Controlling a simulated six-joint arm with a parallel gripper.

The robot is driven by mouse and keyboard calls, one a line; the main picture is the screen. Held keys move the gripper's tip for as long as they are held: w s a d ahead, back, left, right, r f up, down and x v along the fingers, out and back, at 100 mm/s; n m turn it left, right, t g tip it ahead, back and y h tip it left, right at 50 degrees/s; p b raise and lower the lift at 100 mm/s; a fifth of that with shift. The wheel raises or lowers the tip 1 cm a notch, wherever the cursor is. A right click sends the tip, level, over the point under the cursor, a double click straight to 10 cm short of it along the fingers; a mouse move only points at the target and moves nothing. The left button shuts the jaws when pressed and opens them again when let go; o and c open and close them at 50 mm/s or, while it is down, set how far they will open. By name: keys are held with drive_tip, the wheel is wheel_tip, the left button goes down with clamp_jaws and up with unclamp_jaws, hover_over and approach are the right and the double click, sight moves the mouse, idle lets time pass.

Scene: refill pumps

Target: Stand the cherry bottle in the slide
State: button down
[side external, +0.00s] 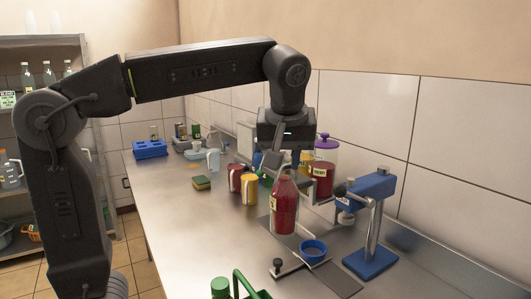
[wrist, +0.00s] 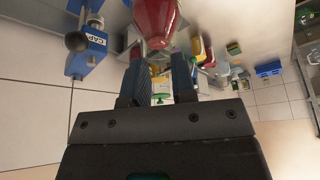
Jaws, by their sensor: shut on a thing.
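The cherry bottle (side external: 285,208), dark red below with a clear upper part and a pale label, is upright. My gripper (side external: 287,166) is shut on its upper part from above. In the wrist view the red bottle (wrist: 155,18) shows at the top edge, cut off, beyond my two fingers (wrist: 158,72). The slide (side external: 334,279) is a flat metal plate with a blue ring holder (side external: 313,248), in front and to the right of the bottle. The ring looks empty. Whether the bottle's base touches the counter is unclear.
A blue capping press (side external: 371,188) stands right of the bottle; it also shows in the wrist view (wrist: 87,45). A red jar with purple lid (side external: 322,170) stands behind. Red and yellow jugs (side external: 249,189), a sponge (side external: 201,183) and a blue rack (side external: 150,149) are further left. Green handle (side external: 240,286) in front.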

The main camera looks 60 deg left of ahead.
drive_tip(key=w+a+f+m, duration=0.1)
drive_tip(key=w+a+f, duration=0.3)
drive_tip(key=w+f, duration=0.4)
drive_tip(key=w+a+f+m+t, duration=0.1)
drive_tip(key=w+a+f+m, duration=0.1)
drive_tip(key=w+a+f, duration=0.3)
drive_tip(key=shift+w+f+m+h, duration=0.3)
drive_tip(key=shift+w+f+h, duration=0.1)
drive_tip(key=shift+w+f, duration=1.75)
drive_tip(key=shift+w+a+r, duration=0.1)
drive_tip(key=shift+w+a, duration=0.05)
drive_tip(key=shift+f, duration=1.6)
drive_tip(key=c, duration=0.9)
unclamp_jaws()
drive_tip(key=shift+f, duration=0.1)
drive_tip(key=shift+o, duration=0.2)
wheel_tip(320, 180, up, 9)
